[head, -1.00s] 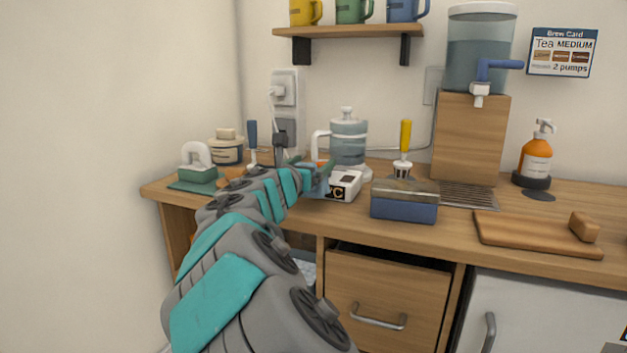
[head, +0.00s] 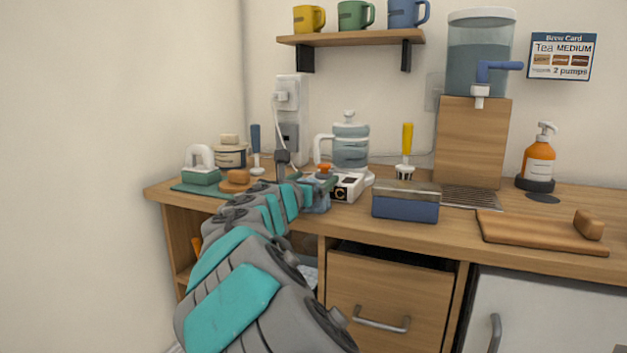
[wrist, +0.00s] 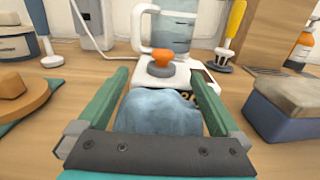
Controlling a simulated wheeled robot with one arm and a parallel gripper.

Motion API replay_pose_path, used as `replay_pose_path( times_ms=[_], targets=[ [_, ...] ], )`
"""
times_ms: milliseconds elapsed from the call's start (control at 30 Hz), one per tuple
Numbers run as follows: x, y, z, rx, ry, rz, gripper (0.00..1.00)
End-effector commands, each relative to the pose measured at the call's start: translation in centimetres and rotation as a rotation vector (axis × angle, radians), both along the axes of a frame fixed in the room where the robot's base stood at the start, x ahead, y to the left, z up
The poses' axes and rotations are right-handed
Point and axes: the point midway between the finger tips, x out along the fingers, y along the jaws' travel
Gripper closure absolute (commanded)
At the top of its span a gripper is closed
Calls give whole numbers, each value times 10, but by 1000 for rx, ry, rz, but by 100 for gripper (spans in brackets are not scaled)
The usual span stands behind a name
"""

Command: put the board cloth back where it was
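The board cloth (wrist: 158,112) is a crumpled, pale blue lump between the fingers of my gripper (wrist: 160,74). Both fingers lie against its sides, with their tips reaching past it.
A blue box with a grey top (head: 405,205) stands to the right. A green mat (head: 190,188) lies left. Counter is clear between box and board.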

Motion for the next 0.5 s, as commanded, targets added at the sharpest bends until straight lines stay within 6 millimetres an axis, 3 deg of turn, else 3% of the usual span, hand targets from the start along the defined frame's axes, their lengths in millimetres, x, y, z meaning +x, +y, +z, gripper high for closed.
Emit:
replay_pose_path(
  times_ms=[233,500],
  targets=[
    [-9,5,4,-1,-1,2,0],
    [-61,24,6,-2,-2,4,0]
  ],
)
